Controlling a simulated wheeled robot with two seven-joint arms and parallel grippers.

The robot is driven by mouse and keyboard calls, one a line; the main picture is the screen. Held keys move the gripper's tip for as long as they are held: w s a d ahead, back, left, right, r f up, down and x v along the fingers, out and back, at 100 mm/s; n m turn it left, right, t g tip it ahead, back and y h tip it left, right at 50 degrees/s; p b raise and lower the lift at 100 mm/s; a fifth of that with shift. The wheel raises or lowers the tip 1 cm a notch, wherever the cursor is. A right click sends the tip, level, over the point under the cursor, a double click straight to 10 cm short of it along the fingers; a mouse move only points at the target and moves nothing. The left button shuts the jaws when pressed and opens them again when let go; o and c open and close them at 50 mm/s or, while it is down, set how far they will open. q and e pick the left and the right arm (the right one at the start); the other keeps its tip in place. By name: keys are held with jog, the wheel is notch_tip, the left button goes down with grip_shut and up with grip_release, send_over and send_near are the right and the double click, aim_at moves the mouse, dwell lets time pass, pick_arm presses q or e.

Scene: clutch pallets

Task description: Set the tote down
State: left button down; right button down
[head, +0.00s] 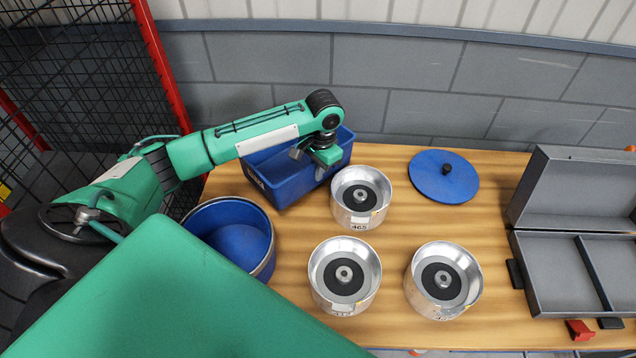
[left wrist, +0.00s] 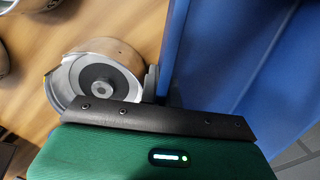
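The blue tote (head: 285,192) is an open, rectangular bin at the back left of the wooden table. It stands at an angle, and I cannot tell whether its base touches the tabletop. My left gripper (head: 318,160) comes down from above at its front right rim. In the left wrist view, a grey finger (left wrist: 150,84) lies against the outside of the tote's blue wall (left wrist: 230,60). The other finger is hidden there, but the gripper seems shut on the wall. My right gripper is not in view.
A round blue bin (head: 270,262) stands just in front of the tote. Several silver clutch housings (head: 361,218) fill the table's middle, one close to the tote. A blue lid (head: 425,185) lies behind right. An open grey case (head: 570,300) is at right. A mesh fence (head: 170,85) stands left.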

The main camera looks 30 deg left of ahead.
aim_at(317, 186)
pick_arm(q)
jog(key=shift+f+p, duration=0.55)
jog(key=shift+f, duration=2.8)
jog(key=shift+f, duration=0.1)
jog(key=c, duration=1.6)
grip_release()
jog(key=shift+c, duration=0.2)
